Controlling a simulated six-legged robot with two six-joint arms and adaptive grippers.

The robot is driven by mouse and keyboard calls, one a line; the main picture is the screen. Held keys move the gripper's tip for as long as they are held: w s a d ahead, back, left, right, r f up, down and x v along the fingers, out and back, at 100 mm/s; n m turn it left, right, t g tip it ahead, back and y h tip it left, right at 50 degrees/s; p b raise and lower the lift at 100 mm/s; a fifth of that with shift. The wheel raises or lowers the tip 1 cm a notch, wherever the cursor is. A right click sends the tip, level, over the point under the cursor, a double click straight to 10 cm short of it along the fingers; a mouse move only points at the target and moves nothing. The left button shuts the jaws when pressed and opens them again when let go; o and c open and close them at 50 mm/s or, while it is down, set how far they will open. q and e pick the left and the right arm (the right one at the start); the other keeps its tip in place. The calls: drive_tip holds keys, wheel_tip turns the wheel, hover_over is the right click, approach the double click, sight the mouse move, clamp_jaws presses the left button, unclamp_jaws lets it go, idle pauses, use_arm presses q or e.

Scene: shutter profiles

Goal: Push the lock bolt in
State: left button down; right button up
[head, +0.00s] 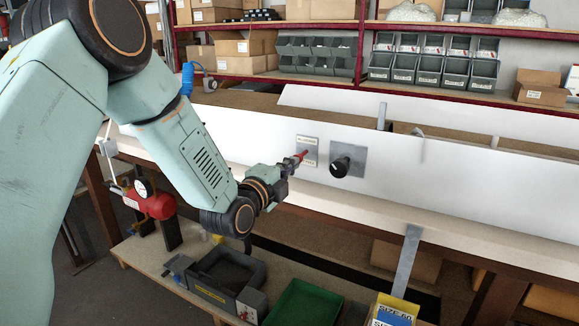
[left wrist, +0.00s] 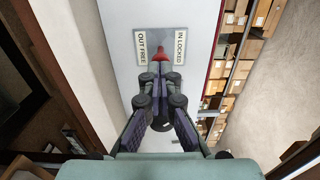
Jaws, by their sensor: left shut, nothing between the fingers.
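The lock bolt (head: 301,155) is a small red piece standing out from a labelled plate (head: 308,147) on the long white panel (head: 430,185). In the left wrist view the red bolt (left wrist: 160,54) lies between the labels OUT FREE (left wrist: 147,46) and IN LOCKED (left wrist: 174,47). My left gripper (head: 290,165) is shut and empty, its fingertips at the bolt's near end. The left wrist view also shows the closed fingers (left wrist: 160,70) just short of or touching the bolt; I cannot tell which. My right gripper is not in view.
A black knob (head: 341,166) on a grey plate sits right of the bolt. The white panel rests on a bench (head: 450,240). Shelves with boxes and grey bins (head: 435,62) stand behind. Below are a green tray (head: 303,303) and a red tank (head: 157,205).

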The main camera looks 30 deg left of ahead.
sight(301, 155)
use_arm(q)
drive_tip(key=w, duration=0.2)
drive_tip(key=shift+w+r, duration=0.15)
drive_tip(key=shift+w, duration=0.25)
